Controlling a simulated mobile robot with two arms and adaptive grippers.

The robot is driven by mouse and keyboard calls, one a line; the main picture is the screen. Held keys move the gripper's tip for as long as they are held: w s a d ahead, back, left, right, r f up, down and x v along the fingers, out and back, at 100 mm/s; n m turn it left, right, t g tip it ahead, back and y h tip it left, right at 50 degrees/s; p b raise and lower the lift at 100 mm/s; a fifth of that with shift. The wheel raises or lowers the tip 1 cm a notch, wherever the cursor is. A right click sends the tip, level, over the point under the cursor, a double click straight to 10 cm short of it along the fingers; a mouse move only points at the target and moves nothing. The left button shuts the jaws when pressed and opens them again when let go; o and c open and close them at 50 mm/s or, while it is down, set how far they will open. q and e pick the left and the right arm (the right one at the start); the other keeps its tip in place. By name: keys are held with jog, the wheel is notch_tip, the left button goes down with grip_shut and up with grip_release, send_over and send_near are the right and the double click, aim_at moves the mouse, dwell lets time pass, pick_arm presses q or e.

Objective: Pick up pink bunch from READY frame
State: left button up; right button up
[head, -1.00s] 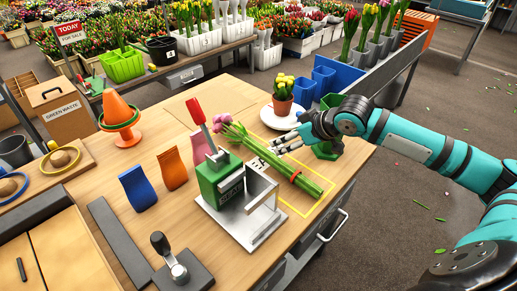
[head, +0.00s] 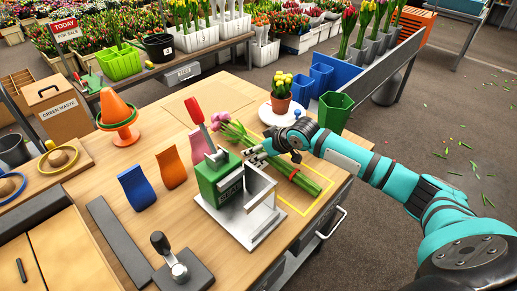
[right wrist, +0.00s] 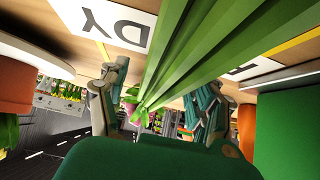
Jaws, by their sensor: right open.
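The pink tulip bunch (head: 312,185) lies on the table in the yellow READY frame (head: 322,205), its pink heads toward the back left and a red band around its green stems. My right gripper (head: 254,154) is open at the bunch, near the middle of its stems and partly covering them. In the right wrist view, the green stems (right wrist: 190,55) run between the two spread fingers of my right gripper (right wrist: 160,108). I cannot tell whether the fingers touch them. The letters "DY" of the label show beside them. My left gripper is not in view.
A green press-like tool (head: 220,180) with a red handle stands close left of my right gripper. A potted yellow plant (head: 281,95) on a white plate and a green hexagonal pot (head: 335,112) stand behind.

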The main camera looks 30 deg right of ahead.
grip_shut()
jog(key=shift+r, duration=0.1)
dwell(0.3)
notch_tip(320, 180, up, 10)
dwell(0.6)
jog(key=shift+d, duration=0.1)
